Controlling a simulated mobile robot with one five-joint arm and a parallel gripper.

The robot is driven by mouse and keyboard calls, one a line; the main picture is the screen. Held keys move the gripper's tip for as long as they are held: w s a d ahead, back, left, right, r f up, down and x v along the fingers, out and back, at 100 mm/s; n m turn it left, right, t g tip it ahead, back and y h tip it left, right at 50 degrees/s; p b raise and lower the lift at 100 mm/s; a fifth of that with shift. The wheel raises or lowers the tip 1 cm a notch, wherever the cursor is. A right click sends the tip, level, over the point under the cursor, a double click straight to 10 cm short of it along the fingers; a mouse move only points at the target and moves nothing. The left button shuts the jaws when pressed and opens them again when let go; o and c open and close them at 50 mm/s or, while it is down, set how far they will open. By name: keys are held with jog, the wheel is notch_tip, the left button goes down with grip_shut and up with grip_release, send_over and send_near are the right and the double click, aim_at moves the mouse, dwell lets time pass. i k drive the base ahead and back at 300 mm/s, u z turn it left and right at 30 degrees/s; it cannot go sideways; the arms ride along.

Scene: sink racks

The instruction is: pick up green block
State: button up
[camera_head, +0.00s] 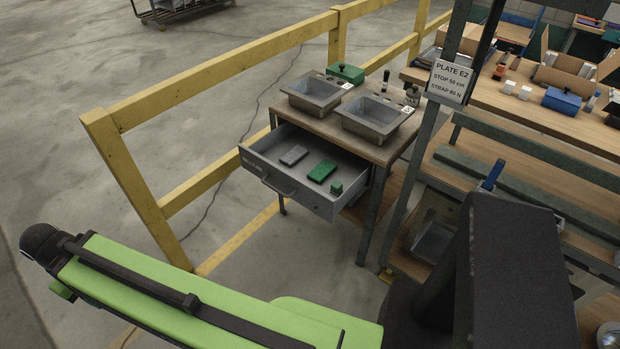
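The open drawer (262,165) under the small workbench holds a flat green block (322,171), and a smaller green cube (336,188) is near its front right corner. I cannot tell which of the two is the task's green block. A flat grey block (293,155) lies left of the green one, apart from it. My bright green arm link crosses the lower left, well in front of the drawer. I cannot make out my gripper's fingers in this view.
Two metal trays (315,93) (374,118) and a green box (346,72) stand on the workbench above the drawer. A yellow railing (130,170) runs along its left side. A metal rack with a sign (449,81) stands close on the right. Open floor lies in front.

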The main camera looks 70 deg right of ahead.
aim_at(336, 187)
jog(key=z, duration=5.9)
jog(key=i, duration=0.1)
jog(key=u, duration=3.4)
